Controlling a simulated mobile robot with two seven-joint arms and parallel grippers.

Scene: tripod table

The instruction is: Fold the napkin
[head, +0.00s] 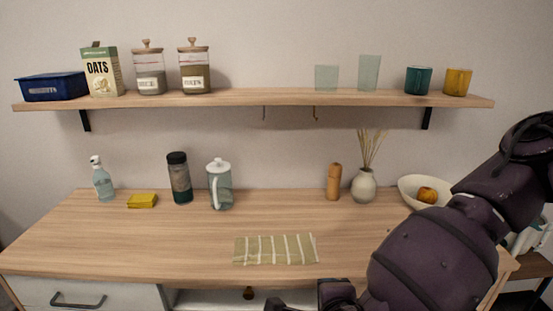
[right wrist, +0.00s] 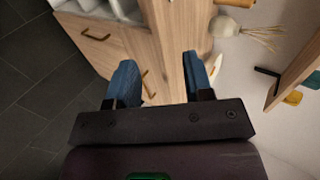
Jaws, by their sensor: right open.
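The napkin (head: 276,249) is pale green with white stripes. It lies flat on the wooden counter near the front edge, as a wide, shallow rectangle in the head view. I cannot tell how many layers it has. My right gripper (right wrist: 160,62) is open and empty in the right wrist view, its two blue fingers apart. That view shows the counter and drawer fronts but not the napkin. In the head view my right arm comes in from the right, and dark parts of it show at the bottom edge, below and right of the napkin. My left gripper is not in view.
The wooden counter (head: 150,240) is clear around the napkin. A spray bottle (head: 103,183), yellow sponge (head: 142,201), dark bottle (head: 179,180), glass pitcher (head: 221,188), wooden mill (head: 333,183), vase (head: 364,186) and bowl (head: 408,187) stand behind. A shelf (head: 250,98) hangs above.

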